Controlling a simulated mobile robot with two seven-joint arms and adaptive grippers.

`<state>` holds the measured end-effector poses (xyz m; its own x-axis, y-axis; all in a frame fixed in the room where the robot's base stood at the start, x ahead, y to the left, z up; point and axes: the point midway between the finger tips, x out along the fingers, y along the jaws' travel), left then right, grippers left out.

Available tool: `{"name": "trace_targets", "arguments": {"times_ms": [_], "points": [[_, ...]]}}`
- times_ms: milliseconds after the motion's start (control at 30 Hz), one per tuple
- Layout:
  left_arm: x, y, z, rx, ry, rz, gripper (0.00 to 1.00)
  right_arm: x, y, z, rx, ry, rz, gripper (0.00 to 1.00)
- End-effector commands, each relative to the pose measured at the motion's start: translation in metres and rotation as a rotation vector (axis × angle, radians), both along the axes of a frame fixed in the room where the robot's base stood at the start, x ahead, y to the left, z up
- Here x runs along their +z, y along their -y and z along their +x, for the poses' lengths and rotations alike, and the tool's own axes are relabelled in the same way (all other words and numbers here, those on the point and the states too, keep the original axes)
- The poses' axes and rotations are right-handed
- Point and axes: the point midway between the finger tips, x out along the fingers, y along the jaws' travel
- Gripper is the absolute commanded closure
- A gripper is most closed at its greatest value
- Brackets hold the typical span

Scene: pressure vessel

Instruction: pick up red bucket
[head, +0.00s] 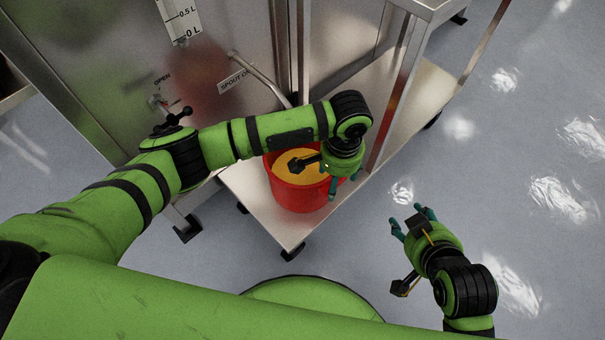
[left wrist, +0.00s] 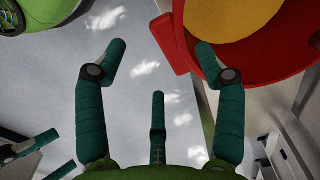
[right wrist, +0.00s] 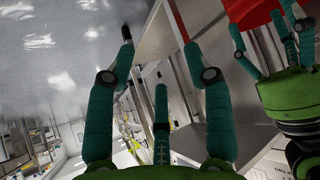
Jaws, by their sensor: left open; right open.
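The red bucket (head: 297,195), with yellow contents, stands upright on the lower shelf of a steel cart in the head view. My left gripper (head: 343,183) is open at the bucket's right side, and its wrist hides part of the rim. In the left wrist view, the bucket (left wrist: 292,62) fills the upper right. A red tab on it (left wrist: 172,45) reaches between the open fingers, and the right finger overlaps the wall; contact cannot be told. My right gripper (head: 408,220) is open and empty over the floor, right of the cart. The bucket shows partly in the right wrist view (right wrist: 250,12).
The cart shelf (head: 270,222) extends to the upper right, with a steel post (head: 389,105) close to my left gripper. A steel vessel (head: 240,40) with a spout pipe (head: 262,75) stands behind the bucket. The floor on the right is clear.

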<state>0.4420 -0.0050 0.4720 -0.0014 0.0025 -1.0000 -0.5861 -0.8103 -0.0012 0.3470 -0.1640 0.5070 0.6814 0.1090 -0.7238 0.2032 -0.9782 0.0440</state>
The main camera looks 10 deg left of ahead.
Motion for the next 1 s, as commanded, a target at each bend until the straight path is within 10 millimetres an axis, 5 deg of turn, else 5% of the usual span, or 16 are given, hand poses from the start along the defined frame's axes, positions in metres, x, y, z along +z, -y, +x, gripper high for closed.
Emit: {"name": "trace_targets", "arguments": {"times_ms": [433,700,1000], "points": [[-0.016,0.000,0.003,-0.002,0.001,-0.002,0.30,0.032,-0.018,0.032,0.033,0.235,0.047,0.48],[-0.032,0.000,0.009,-0.001,0.002,-0.002,0.30,0.082,-0.038,0.056,0.074,0.520,0.109,0.48],[-0.051,-0.001,0.011,-0.002,0.002,-0.003,0.30,0.143,-0.058,0.062,0.121,0.833,0.187,0.48]]}}
